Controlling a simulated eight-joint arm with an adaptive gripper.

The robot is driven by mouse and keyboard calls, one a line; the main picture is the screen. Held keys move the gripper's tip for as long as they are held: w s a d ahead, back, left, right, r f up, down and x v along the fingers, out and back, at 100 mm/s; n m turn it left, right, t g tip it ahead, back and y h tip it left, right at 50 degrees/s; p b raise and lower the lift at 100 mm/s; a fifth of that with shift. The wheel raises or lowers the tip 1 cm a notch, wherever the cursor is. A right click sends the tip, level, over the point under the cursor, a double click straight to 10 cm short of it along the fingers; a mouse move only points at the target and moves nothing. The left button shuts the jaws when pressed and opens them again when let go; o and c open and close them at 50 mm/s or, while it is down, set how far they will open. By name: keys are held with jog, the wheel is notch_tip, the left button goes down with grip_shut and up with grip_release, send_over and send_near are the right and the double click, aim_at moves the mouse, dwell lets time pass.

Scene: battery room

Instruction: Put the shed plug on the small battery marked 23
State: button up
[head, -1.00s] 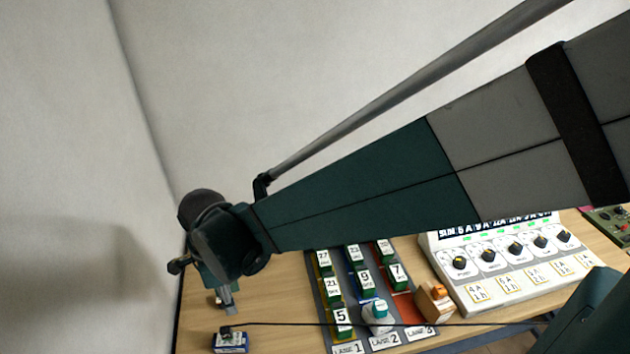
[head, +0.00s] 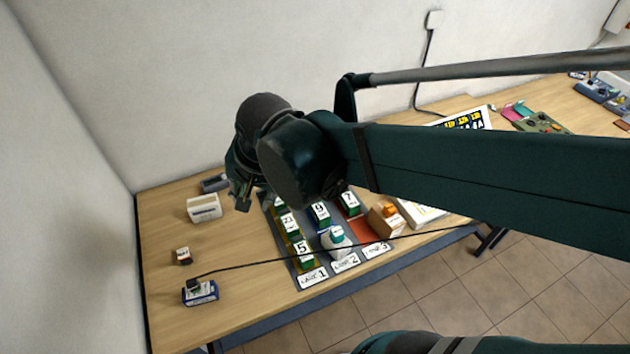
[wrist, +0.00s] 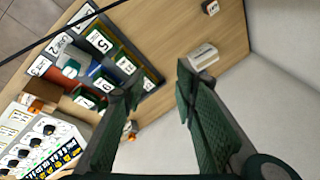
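A black plug (head: 194,284) on a thin black cable (head: 330,255) sits on top of a blue-and-white battery (head: 203,295) at the table's front left, in the head view. A smaller dark battery (head: 183,257) with a pale label stands behind it; its number is too small to read. I cannot make out a 23 on any battery. My gripper (head: 242,196) hangs above the table behind the lane mat's left edge, away from the plug. In the wrist view my gripper (wrist: 160,76) has its fingers apart with nothing between them. The plug is not seen there.
The lane mat (head: 360,218) holds several green numbered batteries and a white, teal-topped object (head: 338,242). A white box (head: 204,208) stands behind left. A cardboard box (head: 385,221) and a white panel (head: 421,214) are at right. The front-left table between is clear.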

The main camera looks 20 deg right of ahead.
jog(key=s+d+r+n+t, duration=0.1)
jog(key=s+d+r+n, duration=0.1)
jog(key=d, duration=0.4)
jog(key=s+d+r+n+t+h, duration=0.1)
jog(key=s+d+n+t, duration=0.1)
jog(key=d+n, duration=0.3)
jog(key=shift+s+d+r+n, duration=0.35)
jog(key=shift+s+d, duration=0.3)
jog(key=shift+d, duration=0.55)
